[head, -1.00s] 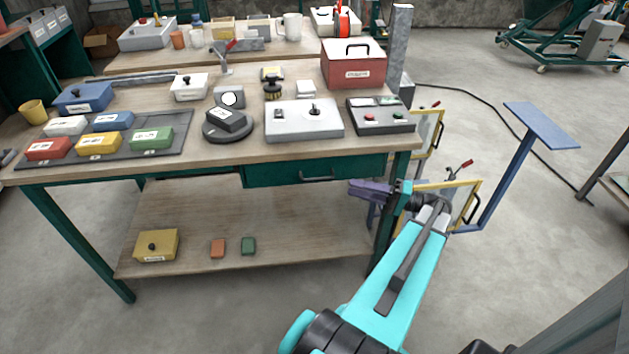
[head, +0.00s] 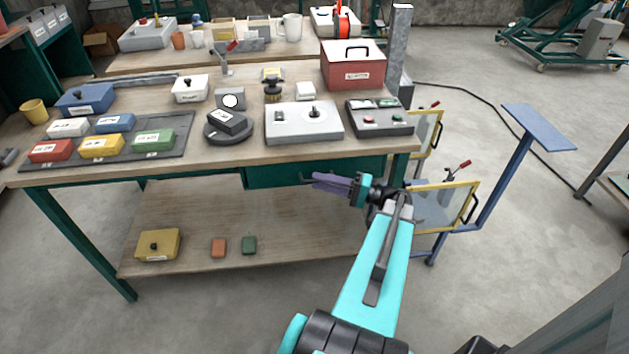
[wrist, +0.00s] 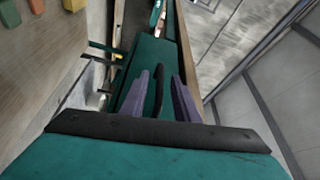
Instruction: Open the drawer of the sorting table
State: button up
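The sorting table (head: 205,165) has a green drawer (head: 268,176) under its front edge, and the drawer looks shut. Its dark bar handle is mostly hidden behind my gripper in the head view. My gripper (head: 318,182) is at the handle, its purple fingers pointing left along the drawer front. In the wrist view, my gripper (wrist: 160,100) is open, with the black handle (wrist: 158,88) between its two fingers. Gaps show on both sides of the handle. I cannot tell how deep the handle sits between the fingers.
Coloured boxes, a grey control box (head: 304,122) and a red case (head: 353,66) stand on the tabletop. The lower shelf (head: 200,215) holds a yellow box (head: 158,245) and two small blocks. A yellow-framed panel cart (head: 445,207) stands close right of my arm. The front floor is clear.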

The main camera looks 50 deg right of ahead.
jog(key=shift+x, duration=1.1)
grip_shut()
jog(key=shift+s+a, duration=0.1)
jog(key=shift+a, duration=0.05)
